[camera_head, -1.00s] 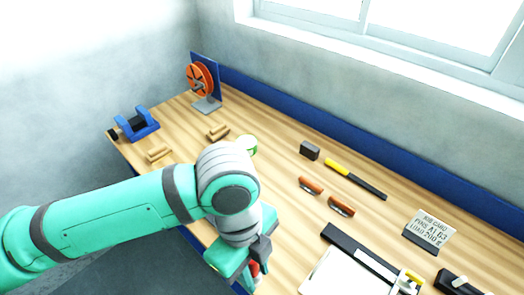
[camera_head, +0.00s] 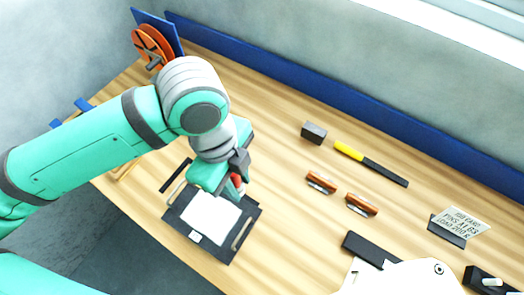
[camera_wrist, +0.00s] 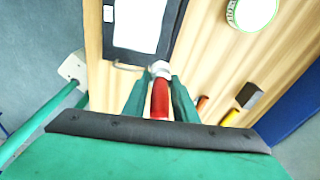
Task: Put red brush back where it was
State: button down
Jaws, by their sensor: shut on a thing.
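The red brush shows in the wrist view as a red handle (camera_wrist: 160,98) with a pale end, held between my gripper's two green fingers (camera_wrist: 160,85). In the head view only a small red part (camera_head: 237,181) shows beside my gripper (camera_head: 232,186); the arm hides most of it. My gripper is shut on the brush, near the far edge of a black tray with a white sheet (camera_head: 248,207). The tray also shows in the wrist view (camera_wrist: 108,14). The exact height above the table cannot be told.
Two brown-handled items (camera_head: 321,182) (camera_head: 362,205), a dark block (camera_head: 314,132) and a yellow-black tool (camera_head: 370,162) lie to the right. A job card (camera_head: 459,225) stands farther right. An orange reel (camera_head: 152,46) stands at the back left. Wood between tray and brown items is clear.

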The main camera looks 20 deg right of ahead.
jog(key=w+d+f, duration=0.8)
jog(key=d, duration=0.1)
jog(key=shift+w+f, duration=0.1)
jog(key=shift+f, duration=0.1)
jog(key=shift+w+d+f, duration=0.2)
jog(key=shift+d+f, duration=0.05)
jog(key=shift+f, duration=0.15)
jog(key=shift+w+d+f, duration=0.15)
jog(key=shift+f, duration=1.6)
jog(key=c, duration=1.4)
grip_release()
jog(key=shift+c, duration=0.2)
